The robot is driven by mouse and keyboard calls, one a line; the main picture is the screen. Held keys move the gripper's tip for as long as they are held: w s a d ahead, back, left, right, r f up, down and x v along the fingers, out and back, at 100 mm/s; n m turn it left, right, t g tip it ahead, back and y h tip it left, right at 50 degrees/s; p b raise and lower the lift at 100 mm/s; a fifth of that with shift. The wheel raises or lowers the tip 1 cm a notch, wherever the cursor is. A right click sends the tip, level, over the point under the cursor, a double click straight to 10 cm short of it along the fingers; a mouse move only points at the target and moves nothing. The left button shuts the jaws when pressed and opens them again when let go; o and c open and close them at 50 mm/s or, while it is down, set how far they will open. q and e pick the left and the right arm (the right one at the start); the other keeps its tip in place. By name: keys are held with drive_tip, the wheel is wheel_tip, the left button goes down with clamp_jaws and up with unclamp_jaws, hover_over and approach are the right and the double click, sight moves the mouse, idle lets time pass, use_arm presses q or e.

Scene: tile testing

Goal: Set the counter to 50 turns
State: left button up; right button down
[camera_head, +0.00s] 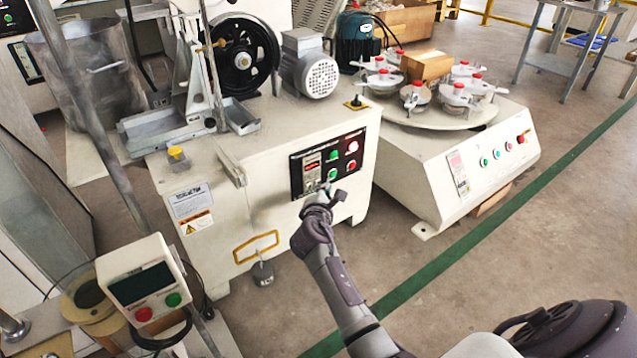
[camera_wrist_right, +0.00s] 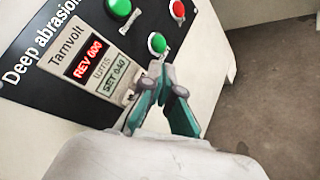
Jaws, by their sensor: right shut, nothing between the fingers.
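The counter (camera_wrist_right: 92,68) is a pale module marked Tarnvolt on the black control panel (camera_wrist_right: 50,40) of the deep abrasion machine. Its red line reads REV 000 and its green line reads SET 040. In the head view the counter (camera_head: 312,166) is small, on the machine's front. My right gripper (camera_head: 328,190) is at the panel's lower edge. In the wrist view its closed, empty fingertips (camera_wrist_right: 160,76) are just right of the counter's lower end, below a green button (camera_wrist_right: 158,43). Whether they touch the panel I cannot tell. My left gripper is not in view.
Another green button (camera_wrist_right: 119,8) and a red button (camera_wrist_right: 178,9) sit above on the panel. A turntable machine (camera_head: 470,150) stands to the right. A grey control box (camera_head: 145,285) with a dark screen is at the lower left.

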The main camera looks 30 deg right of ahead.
drive_tip(key=shift+w, duration=0.1)
idle(0.7)
drive_tip(key=shift+w, duration=0.3)
